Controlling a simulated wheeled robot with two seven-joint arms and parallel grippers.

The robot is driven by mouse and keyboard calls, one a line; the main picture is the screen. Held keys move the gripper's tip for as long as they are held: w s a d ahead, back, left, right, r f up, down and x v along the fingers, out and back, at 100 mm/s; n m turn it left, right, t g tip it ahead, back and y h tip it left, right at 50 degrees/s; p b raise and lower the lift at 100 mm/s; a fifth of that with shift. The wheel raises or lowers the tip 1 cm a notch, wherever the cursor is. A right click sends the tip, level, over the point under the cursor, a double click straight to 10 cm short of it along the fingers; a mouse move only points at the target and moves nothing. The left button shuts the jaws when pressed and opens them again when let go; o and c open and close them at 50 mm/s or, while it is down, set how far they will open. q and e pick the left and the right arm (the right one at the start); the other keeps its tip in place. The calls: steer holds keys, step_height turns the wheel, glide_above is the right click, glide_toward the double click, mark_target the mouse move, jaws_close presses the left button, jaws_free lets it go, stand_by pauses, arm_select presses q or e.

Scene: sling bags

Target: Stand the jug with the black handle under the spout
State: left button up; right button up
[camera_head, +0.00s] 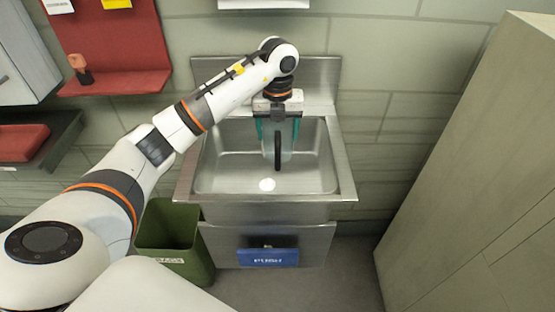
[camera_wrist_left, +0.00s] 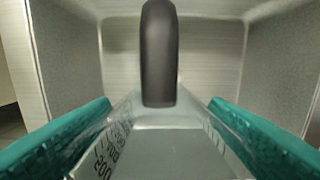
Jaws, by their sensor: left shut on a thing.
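The clear jug with the black handle (camera_head: 278,150) is over the sink basin, its handle facing me. My left gripper (camera_head: 278,136) comes from above, with one teal finger on each side of the jug, and is shut on it. In the left wrist view the black handle (camera_wrist_left: 160,55) stands upright in the middle, and the jug's clear body (camera_wrist_left: 150,150) with measuring marks lies between the teal fingers. The spout cannot be made out; my wrist covers the middle of the sink's back. Whether the jug touches the basin floor I cannot tell. My right gripper is out of view.
The steel sink (camera_head: 343,180) has raised basin walls around the jug and a pale round drain (camera_head: 267,184). A green bin (camera_head: 175,240) stands below left, and a blue push plate (camera_head: 268,257) is on the sink's front. A red shelf (camera_head: 115,83) hangs left; a tall cabinet (camera_head: 470,170) stands right.

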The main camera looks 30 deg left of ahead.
arm_select(q)
step_height(320, 180, down, 10)
steer(key=shift+f+p, duration=0.2)
steer(key=shift+p, duration=0.1)
steer(key=shift+f, duration=0.2)
steer(key=o, duration=1.1)
steer(key=shift+r, duration=0.1)
